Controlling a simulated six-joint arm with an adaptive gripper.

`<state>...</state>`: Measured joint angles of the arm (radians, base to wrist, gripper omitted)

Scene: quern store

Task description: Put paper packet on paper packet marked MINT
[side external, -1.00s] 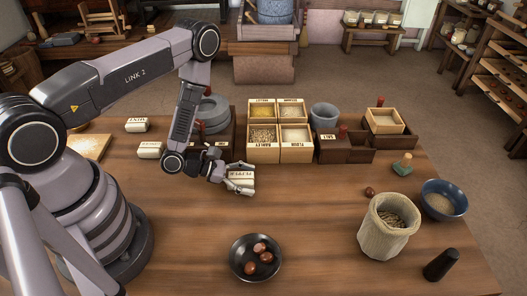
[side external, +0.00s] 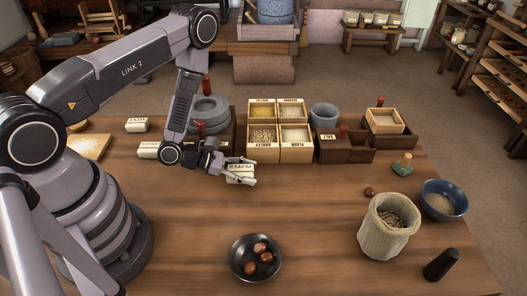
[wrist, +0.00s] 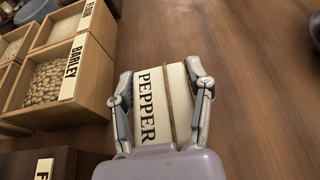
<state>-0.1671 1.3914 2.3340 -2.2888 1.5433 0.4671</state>
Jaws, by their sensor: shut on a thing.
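My gripper (side external: 241,173) is shut on a cream paper packet (side external: 239,175) at the middle left of the table. The wrist view shows this packet (wrist: 147,105) between the two fingers (wrist: 163,105), with the word PEPPER and a string around it. I cannot tell its exact height above the table. Two other cream paper packets lie to the left, beyond my forearm: one farther back (side external: 136,125) and one nearer (side external: 148,150), partly behind my arm. Their labels are too small to read surely, so I cannot tell which is marked MINT.
Wooden grain boxes (side external: 263,157) and a dark salt box (side external: 329,158) stand behind the gripper. Grey stone rings (side external: 211,108) stand behind my wrist. A black bowl (side external: 236,271), a sack (side external: 375,241) and a blue bowl (side external: 459,207) are in front and to the right. The middle table is clear.

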